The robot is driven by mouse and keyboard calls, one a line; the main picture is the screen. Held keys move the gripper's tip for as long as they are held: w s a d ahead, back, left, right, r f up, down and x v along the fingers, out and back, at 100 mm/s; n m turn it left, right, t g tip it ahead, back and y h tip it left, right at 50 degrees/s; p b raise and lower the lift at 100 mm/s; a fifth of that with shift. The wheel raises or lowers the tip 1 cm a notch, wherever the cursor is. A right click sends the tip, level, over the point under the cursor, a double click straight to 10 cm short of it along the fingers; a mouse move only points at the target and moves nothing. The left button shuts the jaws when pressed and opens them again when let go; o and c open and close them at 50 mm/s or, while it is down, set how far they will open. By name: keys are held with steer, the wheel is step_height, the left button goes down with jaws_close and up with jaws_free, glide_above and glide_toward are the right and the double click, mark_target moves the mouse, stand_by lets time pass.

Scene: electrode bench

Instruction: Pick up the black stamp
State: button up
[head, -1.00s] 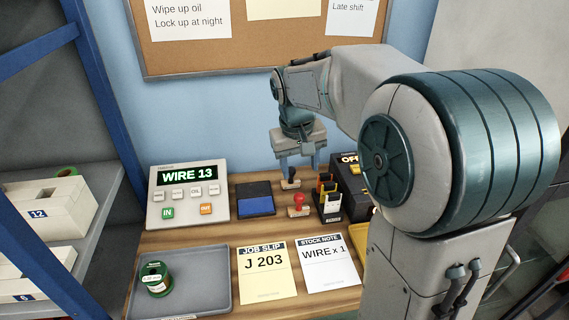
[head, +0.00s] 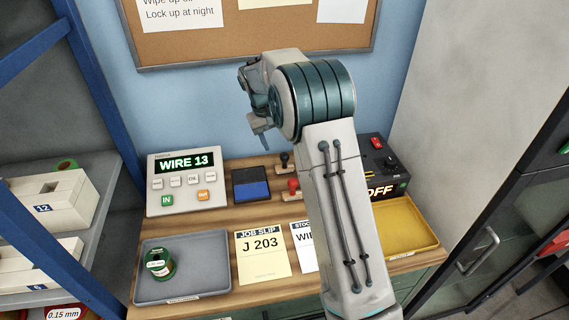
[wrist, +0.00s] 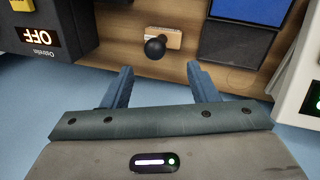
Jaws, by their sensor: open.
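The black stamp (head: 285,161) stands at the back of the bench, right of a black and blue pad. In the wrist view its round black handle (wrist: 155,47) shows with a pale wooden base behind it. My gripper (wrist: 164,76) is open and empty. The stamp appears just beyond the fingertips, between their lines and slightly toward the left finger; it is not held. In the head view my gripper (head: 261,128) is partly hidden by my arm and appears above and left of the stamp.
A red stamp (head: 294,187) stands just in front of the black one. The ink pad (head: 252,186) and keypad panel (head: 187,185) are to the left. A power box (head: 381,160) is to the right. The wall is close behind. My arm hides part of the bench.

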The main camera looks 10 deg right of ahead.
mark_target(283, 154)
steer(key=x, duration=0.3)
steer(key=shift+d, duration=0.1)
steer(key=shift+d+p+x, duration=0.2)
steer(key=shift+p+x, duration=0.95)
steer(key=shift+x, duration=1.65)
steer(key=shift+s+r, duration=0.1)
steer(key=shift+s, duration=0.1)
steer(key=c, duration=1.1)
